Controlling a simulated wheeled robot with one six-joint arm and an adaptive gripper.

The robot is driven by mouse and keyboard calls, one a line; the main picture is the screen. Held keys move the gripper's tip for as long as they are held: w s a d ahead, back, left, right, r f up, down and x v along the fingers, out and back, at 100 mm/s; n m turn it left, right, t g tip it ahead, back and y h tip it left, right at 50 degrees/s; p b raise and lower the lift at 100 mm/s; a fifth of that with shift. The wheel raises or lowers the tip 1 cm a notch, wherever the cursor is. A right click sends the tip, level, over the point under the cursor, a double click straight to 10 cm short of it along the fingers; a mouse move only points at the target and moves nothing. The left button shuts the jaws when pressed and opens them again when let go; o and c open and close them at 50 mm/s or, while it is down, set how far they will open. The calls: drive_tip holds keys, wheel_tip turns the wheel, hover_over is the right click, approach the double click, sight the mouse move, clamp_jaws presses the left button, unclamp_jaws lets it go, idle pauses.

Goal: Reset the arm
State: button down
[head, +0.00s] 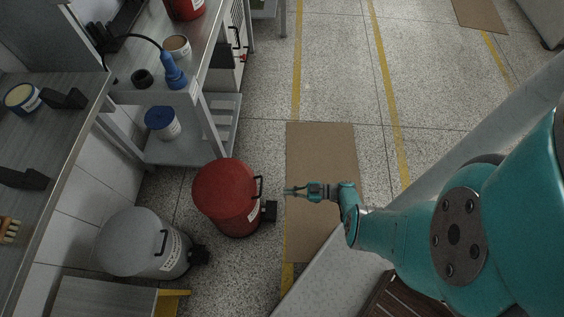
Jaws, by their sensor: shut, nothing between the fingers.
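My teal arm reaches in from the right in the head view. My gripper (290,191) is at its end, pointing left. Its fingers are shut and hold nothing. It hangs over a brown mat (320,150) on the floor, just right of a red pedal bin (222,190) with a closed lid. The gripper looks apart from the bin, but its exact height is hard to tell from this view.
A grey pedal bin (130,243) stands left of the red one. A metal rack (215,105) holds a blue-topped tub (162,123) and a blue bottle (174,72). A grey bench (60,130) runs along the left. Open floor (335,65) lies ahead.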

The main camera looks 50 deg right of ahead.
drive_tip(key=shift+s, duration=0.1)
drive_tip(key=s+a+f+m+g+h, duration=0.1)
drive_tip(key=s+a+f+g, duration=0.3)
drive_tip(key=a, duration=0.3)
drive_tip(key=s+a+f+m+g+h, duration=0.1)
drive_tip(key=s+a+f+g, duration=0.15)
drive_tip(key=a+f, duration=0.45)
drive_tip(key=s+a+r+m+g+h, duration=0.1)
drive_tip(key=s+a+r+h, duration=0.15)
drive_tip(key=s, duration=0.25)
drive_tip(key=s+a+r+m+g+h, duration=0.1)
drive_tip(key=s+a+m+h, duration=0.15)
drive_tip(key=s, duration=0.35)
drive_tip(key=s+d+r+m+t+h, duration=0.1)
drive_tip(key=r+t, duration=0.4)
drive_tip(key=r, duration=1.9)
drive_tip(key=s+d+r+m+t+h, duration=0.1)
drive_tip(key=r+t, duration=0.4)
drive_tip(key=r, duration=1.9)
drive_tip(key=shift+s+d+r+h, duration=0.35)
drive_tip(key=shift+s+h, duration=0.25)
drive_tip(key=shift+s, duration=0.15)
drive_tip(key=c, duration=1.9)
unclamp_jaws()
